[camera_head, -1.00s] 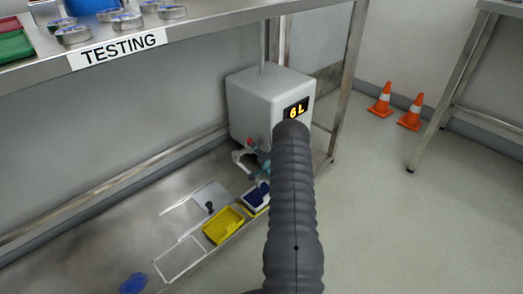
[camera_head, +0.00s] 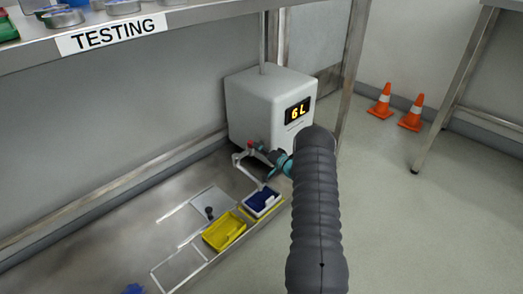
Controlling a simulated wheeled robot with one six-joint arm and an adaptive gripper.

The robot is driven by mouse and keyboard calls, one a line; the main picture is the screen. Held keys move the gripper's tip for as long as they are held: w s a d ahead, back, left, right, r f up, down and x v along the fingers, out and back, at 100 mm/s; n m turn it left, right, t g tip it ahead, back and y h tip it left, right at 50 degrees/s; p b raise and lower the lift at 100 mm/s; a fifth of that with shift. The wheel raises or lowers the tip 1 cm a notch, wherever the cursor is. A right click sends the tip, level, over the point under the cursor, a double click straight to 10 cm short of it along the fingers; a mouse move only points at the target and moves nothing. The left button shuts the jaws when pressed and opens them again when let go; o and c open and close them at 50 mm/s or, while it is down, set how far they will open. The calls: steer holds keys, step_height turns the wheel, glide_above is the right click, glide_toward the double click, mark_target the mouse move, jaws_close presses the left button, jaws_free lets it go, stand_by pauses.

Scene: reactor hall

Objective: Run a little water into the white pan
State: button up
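A white tank (camera_head: 250,105) with a lit "6 L" display stands on the low metal shelf. On its front low side are small red tap parts (camera_head: 254,146) and a pale bent spout (camera_head: 245,166). Just below the spout sits a small white-rimmed pan (camera_head: 263,203) with dark blue inside, apparently on a yellow base. I see no water running. My gripper (camera_head: 279,162), partly teal, is close to the tap, mostly hidden by my grey arm. I cannot tell whether it touches the tap or how its fingers stand.
A yellow tray (camera_head: 224,231) lies left of the pan. A flat plate with a black knob (camera_head: 209,212) is behind it. A shelf labelled TESTING (camera_head: 113,32) hangs above. Two orange cones (camera_head: 410,115) stand on the open floor at right, near a table leg (camera_head: 448,98).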

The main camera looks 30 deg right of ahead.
steer(key=v, duration=1.2)
steer(key=shift+w, duration=0.1)
stand_by(0.4)
